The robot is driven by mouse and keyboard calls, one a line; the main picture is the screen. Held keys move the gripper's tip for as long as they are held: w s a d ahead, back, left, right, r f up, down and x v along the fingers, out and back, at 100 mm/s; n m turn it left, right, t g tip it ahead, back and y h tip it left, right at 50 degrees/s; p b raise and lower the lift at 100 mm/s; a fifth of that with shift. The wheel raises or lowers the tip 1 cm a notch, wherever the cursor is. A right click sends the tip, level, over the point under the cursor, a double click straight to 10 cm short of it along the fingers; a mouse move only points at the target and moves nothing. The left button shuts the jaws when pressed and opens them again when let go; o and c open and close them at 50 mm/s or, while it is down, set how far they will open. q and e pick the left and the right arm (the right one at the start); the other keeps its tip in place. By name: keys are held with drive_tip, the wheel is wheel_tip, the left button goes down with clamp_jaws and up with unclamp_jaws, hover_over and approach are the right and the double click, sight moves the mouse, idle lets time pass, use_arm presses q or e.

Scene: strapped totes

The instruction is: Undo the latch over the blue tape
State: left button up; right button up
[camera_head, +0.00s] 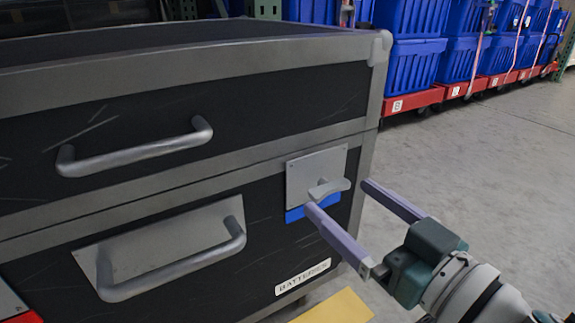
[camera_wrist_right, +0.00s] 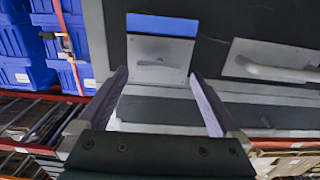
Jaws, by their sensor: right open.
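The latch is a grey plate (camera_head: 303,172) with a short grey lever (camera_head: 332,187) at the right end of the black case's front. The lever looks roughly level. A strip of blue tape (camera_head: 296,214) shows below the plate. In the right wrist view, which is upside down, the latch plate (camera_wrist_right: 160,62) lies between and beyond my fingers, with the blue tape (camera_wrist_right: 162,25) above it. My right gripper (camera_head: 339,197) is open and empty, its fingertips close to the latch; contact cannot be told. My left gripper is not in view.
The black case (camera_head: 180,63) has grey edges, an upper bar handle (camera_head: 135,153) and a lower handle (camera_head: 180,265). A "BATTERIES" label (camera_head: 302,276) sits below the tape. Blue totes (camera_head: 413,62) on red carts (camera_head: 413,99) stand behind. The floor at right is clear.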

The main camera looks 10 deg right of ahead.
sight(336, 193)
drive_tip(key=b+x, duration=0.1)
drive_tip(key=x, duration=0.3)
drive_tip(key=shift+w, duration=0.1)
drive_tip(key=c, duration=1.3)
